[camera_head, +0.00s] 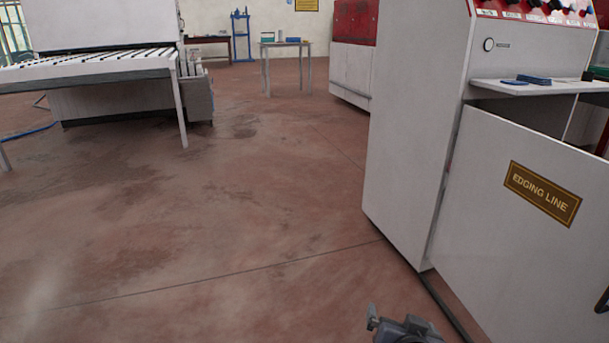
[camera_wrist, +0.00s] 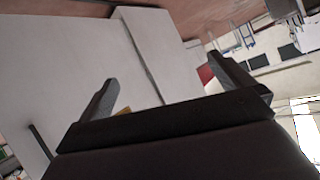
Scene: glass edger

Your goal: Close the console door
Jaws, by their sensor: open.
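The console (camera_head: 412,130) is a tall white cabinet at the right of the head view. Its white door (camera_head: 490,215), with a dark "EDGING LINE" sign (camera_head: 542,193), stands ajar, with a dark gap behind its top edge. A black door handle (camera_head: 602,300) shows at the right picture edge. In the wrist view the door (camera_wrist: 65,65) fills the left, with a dark handle bar (camera_wrist: 41,142) at lower left. My gripper (camera_wrist: 170,88) is open and empty, its fingers apart in front of the door. Only part of my gripper (camera_head: 398,328) shows at the bottom of the head view.
A small shelf (camera_head: 560,87) with blue items juts out above the door. A roller table (camera_head: 90,62) stands at the back left, a small table (camera_head: 286,46) at the back. The red-brown floor (camera_head: 200,210) left of the console is clear.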

